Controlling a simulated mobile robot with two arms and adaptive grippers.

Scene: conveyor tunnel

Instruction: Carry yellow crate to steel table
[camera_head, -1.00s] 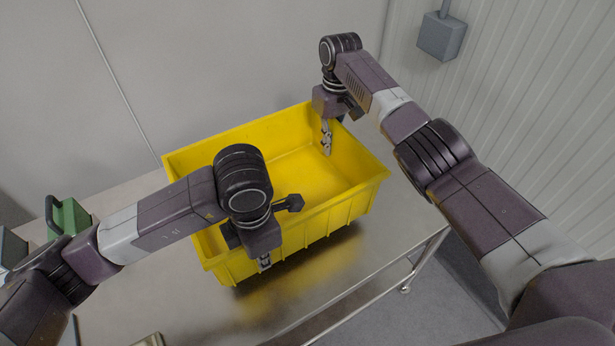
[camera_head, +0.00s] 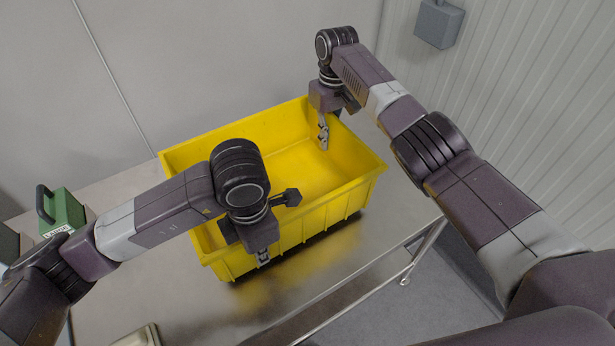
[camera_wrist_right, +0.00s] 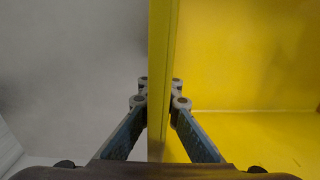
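The yellow crate (camera_head: 345,200) is over the steel table (camera_head: 300,295), upright and empty where its inside shows. Its shadow and reflection show on the tabletop; I cannot tell whether its base touches. My left gripper (camera_head: 263,257) is at the near wall, with a finger showing outside; the arm hides part of that rim. My right gripper (camera_head: 323,135) is at the far right wall. In the right wrist view, the right gripper (camera_wrist_right: 160,101) has its fingers on both sides of the yellow crate's wall (camera_wrist_right: 164,50), shut on it.
A green case (camera_head: 65,212) with a dark handle stands at the table's left, partly behind my left arm. A small pale item (camera_head: 140,336) lies at the near edge. A grey box (camera_head: 438,24) is on the ribbed wall at right. Walls stand close behind the table.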

